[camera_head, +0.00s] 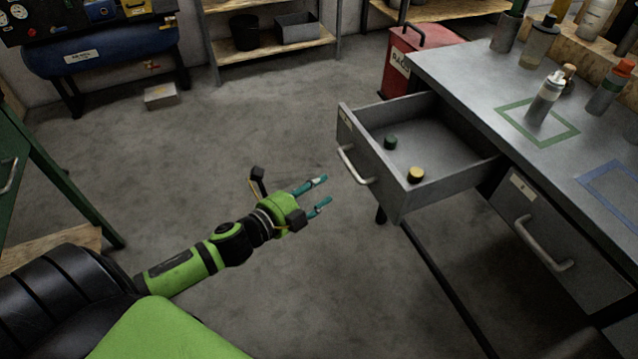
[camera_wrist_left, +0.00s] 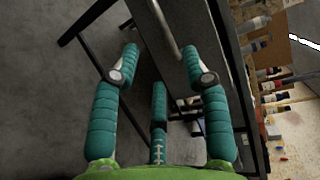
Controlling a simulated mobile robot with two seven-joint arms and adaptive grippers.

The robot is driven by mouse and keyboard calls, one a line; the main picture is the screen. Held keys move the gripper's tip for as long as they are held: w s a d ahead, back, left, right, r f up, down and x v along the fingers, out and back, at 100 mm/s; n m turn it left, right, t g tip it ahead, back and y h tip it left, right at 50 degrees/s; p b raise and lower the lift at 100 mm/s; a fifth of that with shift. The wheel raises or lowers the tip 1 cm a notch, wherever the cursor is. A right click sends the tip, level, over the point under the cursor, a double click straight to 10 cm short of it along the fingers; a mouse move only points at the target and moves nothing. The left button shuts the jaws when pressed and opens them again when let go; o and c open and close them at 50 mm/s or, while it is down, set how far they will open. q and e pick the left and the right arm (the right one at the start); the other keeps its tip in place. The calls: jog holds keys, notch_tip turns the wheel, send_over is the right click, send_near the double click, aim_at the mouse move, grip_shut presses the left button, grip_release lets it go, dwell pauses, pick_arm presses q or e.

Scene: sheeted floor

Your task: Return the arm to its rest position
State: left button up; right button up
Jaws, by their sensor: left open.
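My left arm reaches in from the lower left in the head view. Its green left gripper (camera_head: 319,192) has teal fingers, is open and empty, and hangs over the bare floor. It is to the left of the pulled-out drawer (camera_head: 362,130) and apart from its handle (camera_head: 355,165). In the left wrist view the spread fingers of the left gripper (camera_wrist_left: 165,68) show with nothing between them, and the drawer's handle lies beyond them. My right gripper is not in view.
The open drawer holds a green cap (camera_head: 390,142) and a yellow cap (camera_head: 415,174). The metal workbench (camera_head: 470,75) carries several bottles at the right. A red bin (camera_head: 408,55) stands behind the drawer. A green bench (camera_head: 45,150) is at the left. The middle floor is clear.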

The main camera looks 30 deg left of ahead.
pick_arm(q)
jog(key=s+a+f+n+g+y+p, duration=0.2)
jog(key=s+f+n, duration=0.2)
jog(key=f, duration=0.5)
jog(key=s+a+f+n+g+y+p, duration=0.1)
jog(key=s+a+f+n+g, duration=0.15)
jog(key=s+f+n, duration=0.4)
jog(key=s+a+f+n+g+y+p, duration=0.1)
jog(key=s+a+f+g+y+p, duration=0.15)
jog(key=f, duration=0.85)
jog(key=s+d+f+n+g+p, duration=0.1)
jog(key=s+d+f+n+g, duration=0.1)
jog(key=s, duration=0.7)
jog(key=s+d+f+n+g+h+p, duration=0.1)
jog(key=s+d+f+n+g, duration=0.2)
jog(key=s, duration=0.6)
jog(key=s+d+f+n+g, duration=0.2)
jog(key=s+d+f, duration=0.3)
jog(key=s, duration=0.3)
jog(key=shift+s+f+n+p, duration=0.4)
jog(key=shift+f+n, duration=0.05)
jog(key=shift+f, duration=0.1)
